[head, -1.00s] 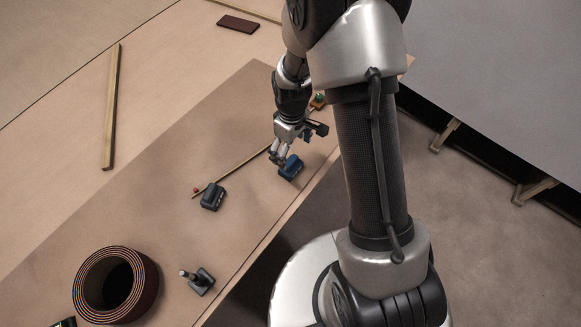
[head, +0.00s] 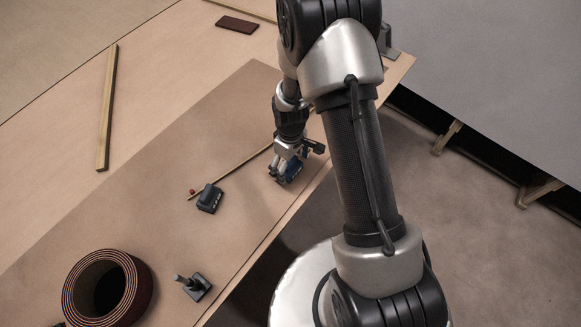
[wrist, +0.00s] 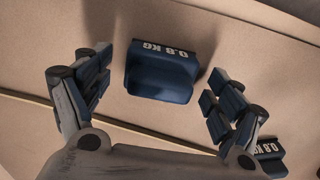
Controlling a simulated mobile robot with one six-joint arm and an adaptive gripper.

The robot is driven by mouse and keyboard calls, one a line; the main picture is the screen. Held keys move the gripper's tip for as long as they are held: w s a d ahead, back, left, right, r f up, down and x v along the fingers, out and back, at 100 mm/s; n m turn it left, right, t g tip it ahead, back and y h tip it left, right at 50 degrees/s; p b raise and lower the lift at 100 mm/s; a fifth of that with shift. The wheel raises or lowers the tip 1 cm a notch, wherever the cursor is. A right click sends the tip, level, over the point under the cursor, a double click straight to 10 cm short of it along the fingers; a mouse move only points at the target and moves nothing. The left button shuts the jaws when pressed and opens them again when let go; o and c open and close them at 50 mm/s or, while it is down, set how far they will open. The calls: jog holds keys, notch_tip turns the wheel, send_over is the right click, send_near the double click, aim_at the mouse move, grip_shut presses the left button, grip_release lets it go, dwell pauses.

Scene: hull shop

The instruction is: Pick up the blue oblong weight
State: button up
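The blue oblong weight (wrist: 160,75), marked 0.8 KG, lies on the board between the spread fingers of my gripper (wrist: 160,62) in the wrist view. There is a gap on both sides, so neither finger visibly touches it. In the head view my gripper (head: 283,167) points down over the weight (head: 291,174) and partly hides it. A second, darker weight (head: 209,199) lies to the left in the head view. A weight also marked 0.8 KG (wrist: 268,156) shows at the lower right of the wrist view, outside the right finger.
A thin wooden stick (head: 232,168) runs near both weights, with a small red ball (head: 192,191) by its end. A dark block with a post (head: 195,286) and a striped coil (head: 136,296) are nearer. A wooden strip (head: 107,110) lies left. The board's right edge is close to the weight.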

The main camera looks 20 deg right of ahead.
jog(key=c, duration=1.7)
jog(key=shift+c, duration=0.5)
jog(key=shift+r, duration=0.15)
